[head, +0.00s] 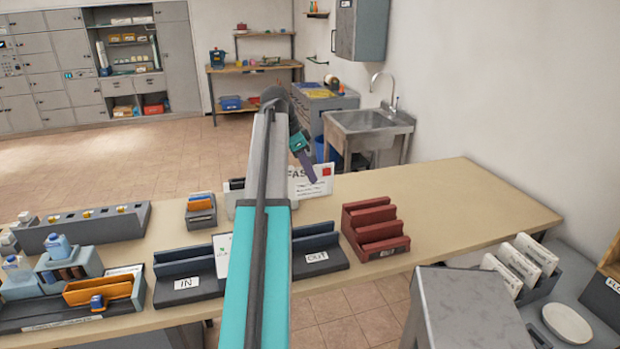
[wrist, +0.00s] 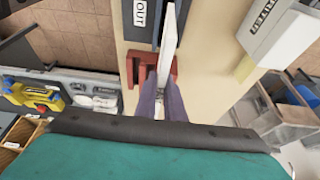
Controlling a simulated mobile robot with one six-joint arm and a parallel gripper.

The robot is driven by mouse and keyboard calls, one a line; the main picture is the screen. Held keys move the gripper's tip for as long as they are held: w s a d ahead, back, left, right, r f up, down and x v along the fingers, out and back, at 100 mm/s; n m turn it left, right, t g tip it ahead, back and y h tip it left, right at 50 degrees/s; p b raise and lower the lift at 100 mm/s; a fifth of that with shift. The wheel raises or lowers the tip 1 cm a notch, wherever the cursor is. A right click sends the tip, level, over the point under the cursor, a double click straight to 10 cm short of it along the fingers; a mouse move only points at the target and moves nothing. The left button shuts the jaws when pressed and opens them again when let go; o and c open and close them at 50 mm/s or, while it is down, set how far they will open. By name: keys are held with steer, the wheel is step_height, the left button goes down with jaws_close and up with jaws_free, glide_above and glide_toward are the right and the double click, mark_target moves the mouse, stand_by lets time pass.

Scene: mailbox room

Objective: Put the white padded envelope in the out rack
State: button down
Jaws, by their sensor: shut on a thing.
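My gripper (head: 314,181) has purple fingers and is raised above the table. In the wrist view my gripper (wrist: 162,105) is shut on a thin white envelope (wrist: 173,38), seen nearly edge-on. In the head view the white envelope (head: 318,186) shows dark lettering and a red square; my arm hides its left part. The out rack (head: 319,266) is dark, with an OUT label, on the near side of the table. It also shows in the wrist view (wrist: 139,33), partly hidden by the envelope, which is apart from it in the head view.
The IN rack (head: 188,284) stands left of my arm with a white piece (head: 222,262) in it. A red stepped rack (head: 376,229) stands right of the out rack. A grey cabinet (head: 466,310) stands at the front. The table's right end is clear.

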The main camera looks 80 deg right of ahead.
stand_by(0.5)
